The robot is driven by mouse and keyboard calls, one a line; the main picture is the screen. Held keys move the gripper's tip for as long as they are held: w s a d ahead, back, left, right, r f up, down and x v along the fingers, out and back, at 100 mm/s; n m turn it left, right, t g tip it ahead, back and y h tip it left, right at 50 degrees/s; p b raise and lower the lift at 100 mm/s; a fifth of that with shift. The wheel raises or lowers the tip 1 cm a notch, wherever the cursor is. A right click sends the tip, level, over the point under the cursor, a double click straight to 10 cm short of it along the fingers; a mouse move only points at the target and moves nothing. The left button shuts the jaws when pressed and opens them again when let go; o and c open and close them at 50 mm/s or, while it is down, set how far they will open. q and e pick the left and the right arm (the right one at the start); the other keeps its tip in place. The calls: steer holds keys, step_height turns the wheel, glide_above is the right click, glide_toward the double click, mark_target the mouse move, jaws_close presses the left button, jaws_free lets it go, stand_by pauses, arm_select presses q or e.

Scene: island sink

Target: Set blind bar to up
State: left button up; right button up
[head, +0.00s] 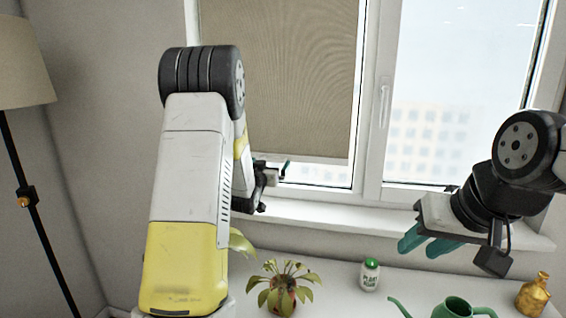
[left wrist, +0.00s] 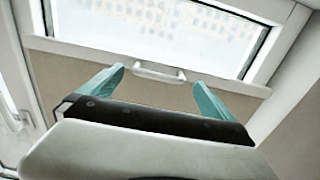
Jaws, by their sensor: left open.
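The beige blind (head: 283,75) hangs lowered over most of the left window pane. Its pale bottom bar (head: 320,160) is a little above the sill. In the left wrist view, the bar (left wrist: 110,63) carries a small white handle (left wrist: 158,77). My left gripper (head: 281,173) is near the bar's left part in the head view, partly hidden by my arm. In the left wrist view, my left gripper (left wrist: 158,84) is open, its teal fingers apart on either side of the handle. Nothing is held. My right gripper (head: 425,243) hangs right of the blind, over the counter; its finger gap is unclear.
A potted plant (head: 283,288), a white bottle with a green cap (head: 370,274), a green watering can (head: 455,308) and a gold vase (head: 534,295) stand on the counter. A window handle (head: 384,104) sticks out on the frame. A lamp (head: 20,65) stands left.

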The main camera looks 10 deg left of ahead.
mark_target(272, 161)
arm_select(q)
steer(key=shift+w+d, duration=0.1)
steer(key=shift+w, duration=1.65)
steer(key=shift+c, duration=0.2)
